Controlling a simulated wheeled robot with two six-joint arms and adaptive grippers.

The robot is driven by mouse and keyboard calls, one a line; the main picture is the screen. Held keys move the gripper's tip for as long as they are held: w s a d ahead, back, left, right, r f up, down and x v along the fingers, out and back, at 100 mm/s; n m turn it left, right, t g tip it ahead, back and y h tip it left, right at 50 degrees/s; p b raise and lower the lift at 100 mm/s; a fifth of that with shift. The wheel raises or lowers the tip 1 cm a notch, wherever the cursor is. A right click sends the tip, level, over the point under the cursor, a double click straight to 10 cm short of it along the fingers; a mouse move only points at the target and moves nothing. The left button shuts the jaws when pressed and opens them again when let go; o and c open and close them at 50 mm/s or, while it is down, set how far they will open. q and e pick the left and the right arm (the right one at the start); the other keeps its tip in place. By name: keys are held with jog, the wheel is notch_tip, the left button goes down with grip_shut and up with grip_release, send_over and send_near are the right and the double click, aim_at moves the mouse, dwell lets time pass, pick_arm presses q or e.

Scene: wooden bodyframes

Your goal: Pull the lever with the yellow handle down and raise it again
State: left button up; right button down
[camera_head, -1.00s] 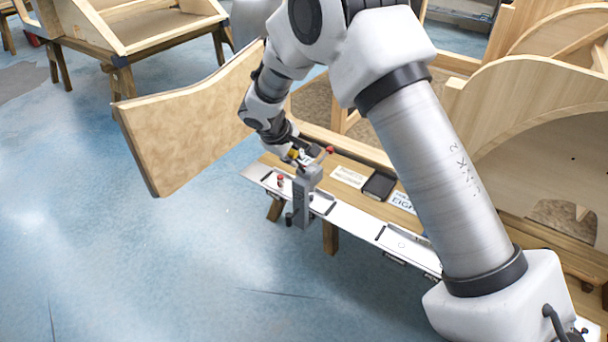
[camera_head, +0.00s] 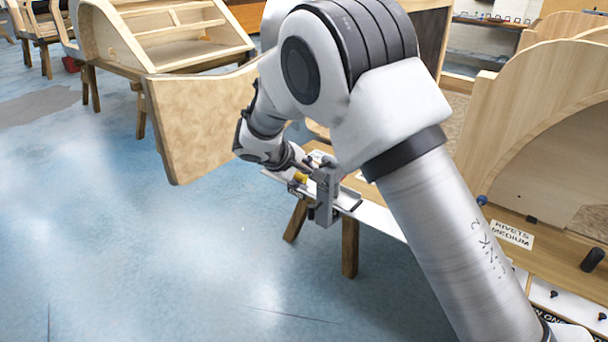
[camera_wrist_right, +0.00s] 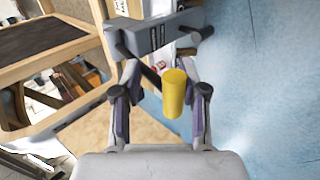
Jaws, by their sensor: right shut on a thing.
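The yellow handle (camera_wrist_right: 174,93) is a short cylinder between the fingers of my right gripper (camera_wrist_right: 158,70) in the right wrist view. The gripper is shut on it. In the head view the yellow handle (camera_head: 301,178) shows as a small patch just left of the grey lever block (camera_head: 327,197), near the block's upper part. The grey block (camera_wrist_right: 150,34) also shows beyond the fingertips in the wrist view. My right gripper (camera_head: 305,170) is small and partly hidden by its own arm in the head view. My left gripper is not in view.
The block is fixed at the front edge of a wooden bench with a white strip. A tan curved panel (camera_head: 195,130) stands close left of my arm. A "RIVETS MEDIUM" label (camera_head: 513,233) lies on the bench at right. Blue floor (camera_head: 150,260) is open at front left.

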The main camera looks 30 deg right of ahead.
jog(key=shift+s+a+f+b, duration=0.15)
jog(key=shift+f+b, duration=0.2)
jog(key=shift+f, duration=0.55)
jog(key=c, duration=1.2)
grip_release()
jog(key=shift+d+f, duration=0.1)
jog(key=shift+d, duration=0.3)
jog(key=shift+a, duration=0.1)
jog(key=v, duration=1.2)
jog(key=shift+w+r, duration=0.2)
jog(key=shift+r, duration=0.1)
